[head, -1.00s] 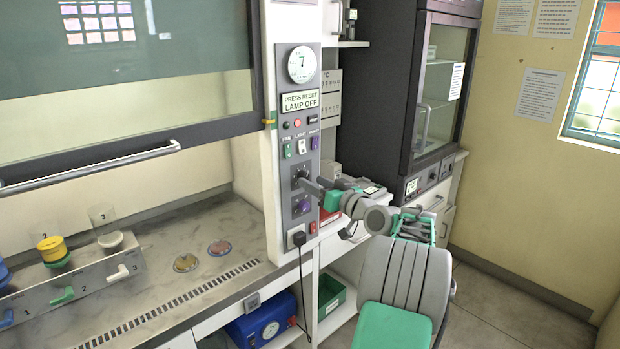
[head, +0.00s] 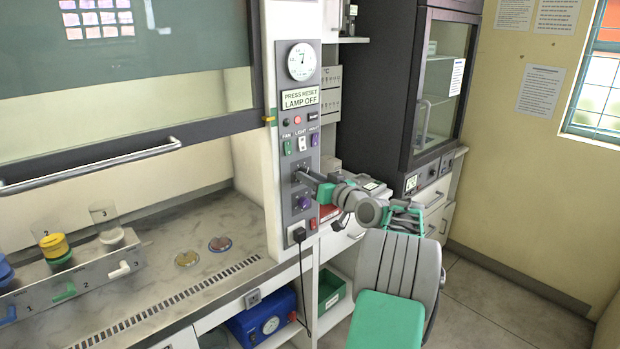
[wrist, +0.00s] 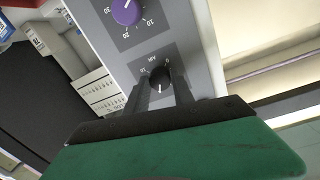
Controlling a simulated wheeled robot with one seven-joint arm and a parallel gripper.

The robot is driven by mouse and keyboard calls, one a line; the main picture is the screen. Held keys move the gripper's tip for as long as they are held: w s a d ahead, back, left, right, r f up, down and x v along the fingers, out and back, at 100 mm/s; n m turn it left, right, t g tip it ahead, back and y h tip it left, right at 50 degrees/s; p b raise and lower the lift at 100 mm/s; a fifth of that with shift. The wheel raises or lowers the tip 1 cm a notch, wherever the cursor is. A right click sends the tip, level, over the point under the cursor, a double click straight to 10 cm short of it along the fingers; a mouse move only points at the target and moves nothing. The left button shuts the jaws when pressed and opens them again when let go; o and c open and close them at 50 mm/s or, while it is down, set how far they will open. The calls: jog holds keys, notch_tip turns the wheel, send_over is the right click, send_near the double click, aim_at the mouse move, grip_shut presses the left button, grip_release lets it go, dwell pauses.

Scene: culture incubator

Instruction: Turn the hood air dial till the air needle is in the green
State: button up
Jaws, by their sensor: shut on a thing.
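The hood air dial is a small black knob (wrist: 160,76) marked AIR on the grey panel, seen in the wrist view with a white pointer line on it. My gripper (wrist: 164,88) has one finger on each side of the knob and is shut on it. In the head view my gripper (head: 304,177) reaches the panel from the right and mostly hides the dial. The round white air gauge (head: 302,62) is at the top of the panel. Its dark needle is small, and I cannot tell whether it lies in a green band.
A purple dial (wrist: 126,10) sits beside the air dial on the same panel (head: 284,212). A black plug (head: 299,234) is under the dials.

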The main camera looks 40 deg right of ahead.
grip_shut()
jog(key=shift+f+b, duration=0.1)
jog(key=shift+b, duration=0.2)
jog(key=n+b, duration=0.5)
jog(key=b, duration=0.7)
jog(key=shift+d, duration=0.1)
jog(key=o, duration=1)
grip_release()
